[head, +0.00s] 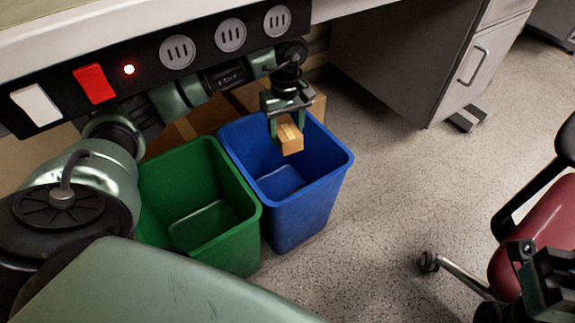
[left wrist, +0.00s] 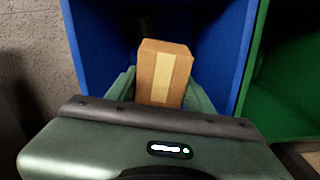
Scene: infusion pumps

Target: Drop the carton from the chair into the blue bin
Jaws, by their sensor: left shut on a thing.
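The carton (head: 291,140) is a small brown box with a lighter tape strip. My left gripper (head: 288,124) is shut on it and holds it over the opening of the blue bin (head: 318,215). In the left wrist view the carton (left wrist: 163,75) sits between the fingers, with the blue bin's walls (left wrist: 220,50) around it. The red chair (head: 530,235) is at the right edge, partly cut off. A dark part of my right gripper (head: 548,278) shows at the lower right, in front of the chair; its jaws are not clear.
A green bin (head: 240,225) stands directly left of the blue bin. A desk edge with a red switch (head: 94,84) and sockets runs above. Cardboard boxes (head: 318,105) are behind the bins. A grey drawer cabinet (head: 400,75) stands at the back. The floor right of the blue bin is clear.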

